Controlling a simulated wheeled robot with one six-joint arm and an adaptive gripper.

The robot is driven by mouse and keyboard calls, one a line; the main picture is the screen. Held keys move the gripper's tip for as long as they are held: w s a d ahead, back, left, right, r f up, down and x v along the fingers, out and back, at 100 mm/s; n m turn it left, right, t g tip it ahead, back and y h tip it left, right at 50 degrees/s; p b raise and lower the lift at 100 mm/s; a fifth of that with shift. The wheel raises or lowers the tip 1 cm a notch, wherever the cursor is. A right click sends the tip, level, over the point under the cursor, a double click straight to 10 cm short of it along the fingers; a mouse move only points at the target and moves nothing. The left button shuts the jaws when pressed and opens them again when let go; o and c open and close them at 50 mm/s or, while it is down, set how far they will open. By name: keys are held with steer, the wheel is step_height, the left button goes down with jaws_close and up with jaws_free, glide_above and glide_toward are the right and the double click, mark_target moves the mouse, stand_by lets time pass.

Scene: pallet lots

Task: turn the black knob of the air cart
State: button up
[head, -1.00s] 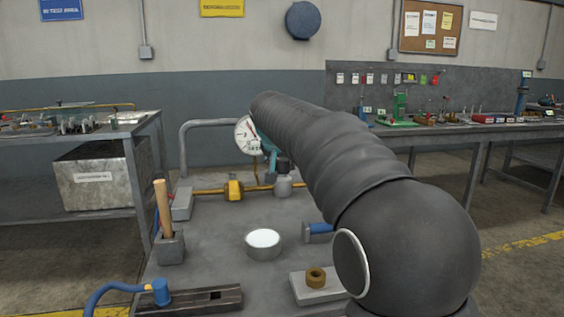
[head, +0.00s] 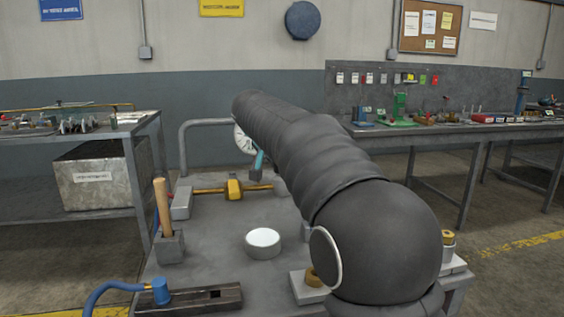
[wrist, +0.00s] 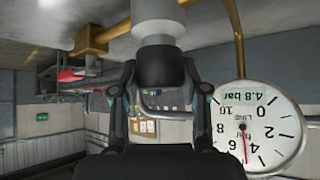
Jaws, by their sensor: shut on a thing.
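The black knob (wrist: 162,68) sits under a pale grey cylindrical body (wrist: 160,25) in the upside-down wrist view. My gripper (wrist: 159,84) has one finger on each side of the knob and is shut on it. In the head view my arm hides the knob; only a teal and dark bit of my gripper (head: 258,165) shows beside the arm. In the head view the gauge (head: 241,139) is mostly covered by the arm.
The grey cart top (head: 215,228) carries a brass pipe with a yellow valve (head: 234,189), a white-topped round cup (head: 263,243), a wooden handle in a block (head: 163,207) and a blue hose fitting (head: 160,292). Benches stand at left and right.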

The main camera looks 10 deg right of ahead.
steer(key=o, duration=1.1)
steer(key=shift+o, duration=0.2)
steer(key=v, duration=1.2)
steer(key=shift+s+a+f, duration=0.1)
